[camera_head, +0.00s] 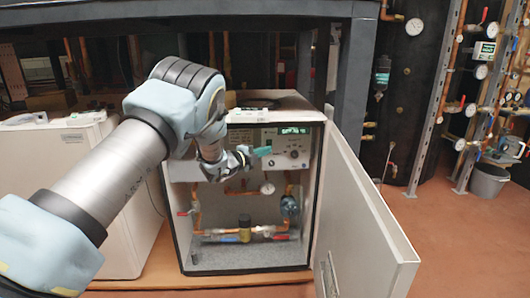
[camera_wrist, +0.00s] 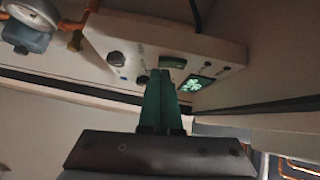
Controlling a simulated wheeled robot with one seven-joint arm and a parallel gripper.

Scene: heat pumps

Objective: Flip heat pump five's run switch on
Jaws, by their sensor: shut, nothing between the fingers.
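An open heat pump cabinet (camera_head: 317,190) shows a grey control panel (camera_head: 291,160) with a lit green display (camera_head: 294,131) and a round knob. My gripper (camera_head: 264,151) is shut and empty, its teal fingertips at the panel's left part. In the wrist view, the shut fingers (camera_wrist: 167,74) point at the panel (camera_wrist: 215,52), their tips close to a dark green rectangular piece (camera_wrist: 172,62) that may be the switch. I cannot tell whether they touch it. A dark knob (camera_wrist: 117,59) and the lit display (camera_wrist: 194,84) flank it. No unit number is legible.
The open cabinet door (camera_head: 362,225) stands out to the right. Copper pipes, valves and a gauge (camera_head: 267,188) lie below the panel. A closed white unit (camera_head: 100,190) stands at left. A dark frame post (camera_head: 352,75) rises behind.

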